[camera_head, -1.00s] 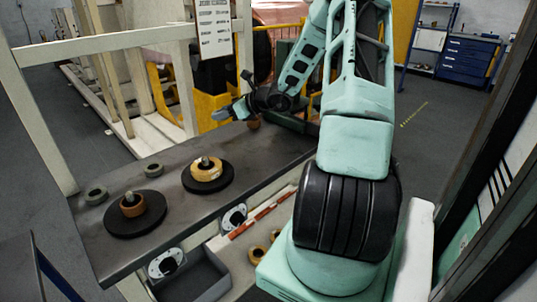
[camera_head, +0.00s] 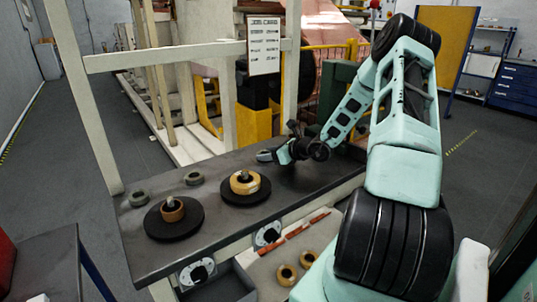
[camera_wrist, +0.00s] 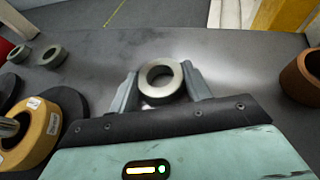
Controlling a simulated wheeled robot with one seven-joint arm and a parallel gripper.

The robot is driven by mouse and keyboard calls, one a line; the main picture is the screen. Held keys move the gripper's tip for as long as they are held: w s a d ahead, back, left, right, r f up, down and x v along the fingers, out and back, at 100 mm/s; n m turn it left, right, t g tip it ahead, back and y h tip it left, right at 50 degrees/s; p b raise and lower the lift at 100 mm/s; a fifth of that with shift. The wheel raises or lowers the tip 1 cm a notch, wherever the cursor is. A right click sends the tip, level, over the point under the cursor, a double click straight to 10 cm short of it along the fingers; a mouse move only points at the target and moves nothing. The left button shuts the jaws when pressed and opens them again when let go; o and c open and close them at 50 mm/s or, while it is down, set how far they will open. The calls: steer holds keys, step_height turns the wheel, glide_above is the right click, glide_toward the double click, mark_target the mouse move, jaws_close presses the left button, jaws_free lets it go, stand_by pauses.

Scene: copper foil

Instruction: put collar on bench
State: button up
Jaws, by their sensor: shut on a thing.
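A grey metal collar (camera_wrist: 160,82) is between the two fingers of my gripper (camera_wrist: 160,88) in the wrist view, its round hole facing up. My gripper is shut on it. In the head view my gripper (camera_head: 272,155) is low over the back part of the dark bench (camera_head: 300,182), with the collar (camera_head: 264,156) at its tip. The collar is at or very close to the bench top; I cannot tell whether it touches. The bench also fills the wrist view (camera_wrist: 100,85) around the collar.
Two grey rings (camera_head: 138,198) (camera_head: 194,178) lie left on the bench. Two black discs carry a brown ring (camera_head: 172,211) and a yellow ring (camera_head: 244,184) around pegs. A brown ring (camera_wrist: 302,78) stands right of my gripper. Bench around the collar is clear.

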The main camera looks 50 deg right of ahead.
steer(key=shift+f, duration=0.15)
steer(key=o, duration=1.1)
steer(key=shift+r, duration=0.25)
steer(key=v, duration=1.2)
steer(key=shift+f, duration=0.15)
steer(key=shift+s, duration=0.15)
